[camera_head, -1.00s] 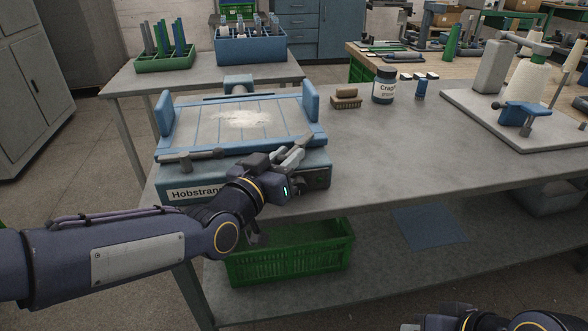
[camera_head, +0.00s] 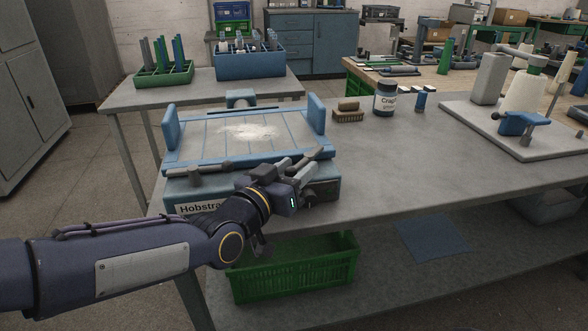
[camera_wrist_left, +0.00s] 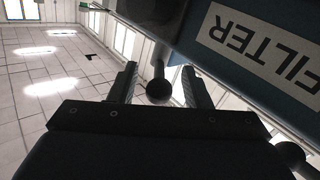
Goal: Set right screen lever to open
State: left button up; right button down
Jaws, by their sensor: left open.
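The blue screen machine (camera_head: 180,186) stands at the left end of the grey table, with white powder on its flat screen. My left gripper (camera_head: 296,166) is open at this right corner. In the left wrist view a dark round knob (camera_wrist_left: 159,90) on a short rod sits between the spread fingers, with space visible on both sides. Whether a finger touches it I cannot tell. My right gripper is out of view.
A green crate (camera_head: 290,285) stands on the shelf below. A brush (camera_head: 348,112), a dark jar (camera_head: 385,98) and a cone-winding stand (camera_head: 515,140) are farther right. The table's middle is clear. A second dark knob (camera_wrist_left: 290,156) shows in the wrist view.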

pick_arm(q)
jog(key=v, duration=0.7)
jog(key=shift+s+a+f+p, duration=0.1)
jog(key=shift+s+a+p, duration=0.15)
jog(key=shift+s+p, duration=0.05)
